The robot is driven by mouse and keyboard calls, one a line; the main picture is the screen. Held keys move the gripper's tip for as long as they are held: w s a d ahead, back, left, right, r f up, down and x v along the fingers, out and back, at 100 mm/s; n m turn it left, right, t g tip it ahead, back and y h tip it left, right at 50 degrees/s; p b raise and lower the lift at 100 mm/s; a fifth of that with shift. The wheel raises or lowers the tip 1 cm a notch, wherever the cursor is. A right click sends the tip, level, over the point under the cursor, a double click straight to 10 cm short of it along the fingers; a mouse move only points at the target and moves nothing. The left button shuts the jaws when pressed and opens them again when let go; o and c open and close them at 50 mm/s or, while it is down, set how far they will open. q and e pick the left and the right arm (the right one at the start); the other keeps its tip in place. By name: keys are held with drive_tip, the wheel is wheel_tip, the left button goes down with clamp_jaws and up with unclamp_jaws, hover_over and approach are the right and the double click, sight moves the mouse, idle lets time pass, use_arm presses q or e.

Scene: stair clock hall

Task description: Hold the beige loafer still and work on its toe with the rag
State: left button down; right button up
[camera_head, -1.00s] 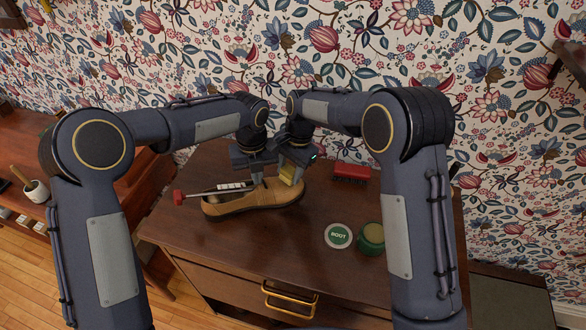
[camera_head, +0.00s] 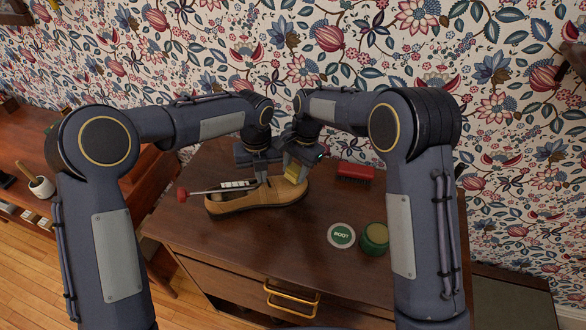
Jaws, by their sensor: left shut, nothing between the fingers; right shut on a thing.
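The beige loafer (camera_head: 250,200) lies on the brown cabinet top with its toe to the right. My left gripper (camera_head: 261,182) is shut and empty, pointing down at the middle of the loafer; whether it touches the shoe I cannot tell. My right gripper (camera_head: 294,168) is shut on the yellowish rag (camera_head: 292,174), which is at the top of the toe and seems to touch it. The grippers are close side by side. A rod with a red knob (camera_head: 182,194) reaches toward the loafer's opening; its far end is hard to make out.
A red brush (camera_head: 354,172) lies behind and right of the toe. A white-and-green round lid (camera_head: 341,235) lies beside an open green jar (camera_head: 375,239) at the right front. The cabinet top (camera_head: 270,238) is bare in front of the loafer. The patterned wall stands close behind.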

drive_tip(key=shift+w+d+f, duration=0.1)
drive_tip(key=shift+d+f, duration=0.25)
drive_tip(key=shift+d, duration=0.3)
drive_tip(key=shift+s+a+r, duration=0.2)
drive_tip(key=shift+a+r, duration=0.05)
drive_tip(key=shift+a, duration=0.45)
drive_tip(key=shift+s+a+r, duration=0.2)
drive_tip(key=shift+a+r, duration=0.05)
drive_tip(key=shift+a, duration=0.45)
drive_tip(key=shift+w+d, duration=0.1)
drive_tip(key=shift+d, duration=0.05)
drive_tip(key=shift+w+d+f, duration=0.15)
drive_tip(key=shift+d+f, duration=0.1)
drive_tip(key=shift+d, duration=0.4)
drive_tip(key=shift+w+d+f, duration=0.15)
drive_tip(key=shift+d+f, duration=0.1)
drive_tip(key=shift+d, duration=0.4)
drive_tip(key=shift+w+d+r, duration=0.1)
drive_tip(key=shift+d+r, duration=0.1)
drive_tip(key=shift+r, duration=1.1)
drive_tip(key=shift+w+d+r, duration=0.1)
drive_tip(key=shift+d+r, duration=0.05)
drive_tip(key=shift+r, duration=1.15)
